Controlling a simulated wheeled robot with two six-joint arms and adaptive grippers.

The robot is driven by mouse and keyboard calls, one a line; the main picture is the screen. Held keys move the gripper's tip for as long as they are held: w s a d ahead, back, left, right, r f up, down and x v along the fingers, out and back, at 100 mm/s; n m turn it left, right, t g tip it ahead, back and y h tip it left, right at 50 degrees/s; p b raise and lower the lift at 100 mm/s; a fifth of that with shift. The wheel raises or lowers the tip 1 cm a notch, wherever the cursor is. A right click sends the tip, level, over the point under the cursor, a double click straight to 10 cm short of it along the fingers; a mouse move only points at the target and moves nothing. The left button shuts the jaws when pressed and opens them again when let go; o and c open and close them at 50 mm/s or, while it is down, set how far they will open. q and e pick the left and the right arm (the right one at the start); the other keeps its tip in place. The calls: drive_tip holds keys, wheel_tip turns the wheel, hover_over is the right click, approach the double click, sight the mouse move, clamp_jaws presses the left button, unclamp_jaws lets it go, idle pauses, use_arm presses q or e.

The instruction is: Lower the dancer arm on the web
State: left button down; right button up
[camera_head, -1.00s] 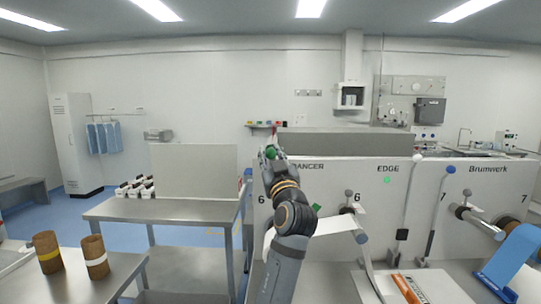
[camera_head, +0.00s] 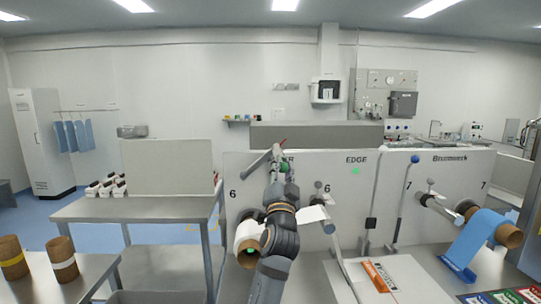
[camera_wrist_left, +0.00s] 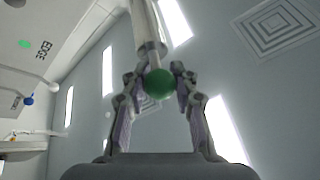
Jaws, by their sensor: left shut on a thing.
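The dancer arm's green ball knob (camera_head: 285,167) shows in front of the white machine panel (camera_head: 380,185), by the partly hidden DANCER label. My left gripper (camera_head: 279,169) is shut on the knob. In the left wrist view, the green knob (camera_wrist_left: 160,84) sits between both fingers, with a pale rod (camera_wrist_left: 148,30) running up from it. The white web (camera_head: 313,217) comes out to the right of my forearm, and a white roll (camera_head: 247,236) shows to its left. My arm hides the web between them. My right gripper is not in view.
A steel table (camera_head: 130,208) stands left of the panel. A blue roll (camera_head: 487,233) is farther right.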

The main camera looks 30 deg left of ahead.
use_arm(q)
drive_tip(key=w+d+f+m+h+p, duration=0.2)
drive_tip(key=d+f+m+h+p, duration=0.1)
drive_tip(key=f+m, duration=0.4)
drive_tip(key=shift+m+h+p, duration=0.6)
drive_tip(key=shift+h+p, duration=0.3)
drive_tip(key=shift+p, duration=0.2)
drive_tip(key=shift+d, duration=0.1)
drive_tip(key=c, duration=1.2)
unclamp_jaws()
drive_tip(key=shift+o, duration=0.9)
drive_tip(key=shift+s, duration=0.1)
